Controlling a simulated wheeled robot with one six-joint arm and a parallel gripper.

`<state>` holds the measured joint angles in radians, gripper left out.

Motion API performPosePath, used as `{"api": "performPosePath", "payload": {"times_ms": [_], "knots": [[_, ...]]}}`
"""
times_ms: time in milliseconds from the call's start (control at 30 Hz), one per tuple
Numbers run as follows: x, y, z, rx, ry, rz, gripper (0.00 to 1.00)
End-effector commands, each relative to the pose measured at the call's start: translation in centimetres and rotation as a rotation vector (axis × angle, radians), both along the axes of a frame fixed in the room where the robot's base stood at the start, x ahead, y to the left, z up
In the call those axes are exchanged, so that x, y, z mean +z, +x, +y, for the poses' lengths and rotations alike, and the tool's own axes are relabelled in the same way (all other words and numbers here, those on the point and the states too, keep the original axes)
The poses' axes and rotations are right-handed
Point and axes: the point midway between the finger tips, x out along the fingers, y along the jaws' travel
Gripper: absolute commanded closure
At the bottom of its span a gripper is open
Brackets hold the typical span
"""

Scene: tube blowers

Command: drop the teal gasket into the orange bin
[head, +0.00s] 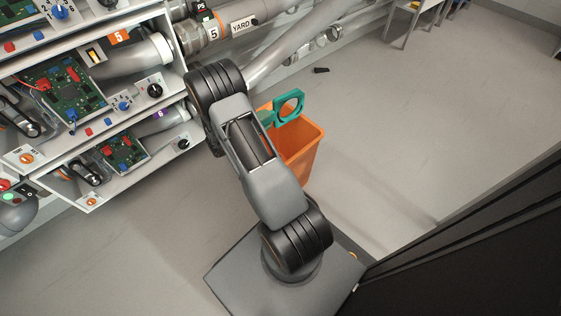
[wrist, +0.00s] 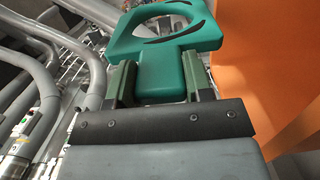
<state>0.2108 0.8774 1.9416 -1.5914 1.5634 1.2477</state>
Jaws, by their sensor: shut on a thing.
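The teal gasket (head: 291,105) is a flat ring with a tab, seen in the head view over the rim of the orange bin. My gripper is shut on the gasket's tab, as the wrist view shows: its two fingers (wrist: 161,86) stand on either side of the tab, and the ring of the gasket (wrist: 187,45) extends beyond them. In the head view my arm hides most of the gripper. The orange bin (head: 304,150) stands on the floor, its left part hidden behind my arm. In the wrist view its orange wall (wrist: 260,50) fills the right side.
At the left is a rack of open drawers with green circuit boards (head: 68,85) and knobs. Grey pipes (head: 290,52) run along the wall behind the bin. A small black object (head: 321,70) lies on the floor. The floor right of the bin is clear.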

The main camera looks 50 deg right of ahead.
Motion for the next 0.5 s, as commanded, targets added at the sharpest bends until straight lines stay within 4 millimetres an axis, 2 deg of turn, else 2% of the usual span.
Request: {"api": "performPosePath", "payload": {"times_ms": [33, 300, 500], "knots": [[-0.8, 0.0, 0.0, 0.001, -0.001, 0.001, 0.79], [-3.6, 0.0, 0.0, 0.002, -0.001, -0.001, 0.79], [-4.2, 0.0, 0.0, 0.002, -0.001, -0.002, 0.79]]}}
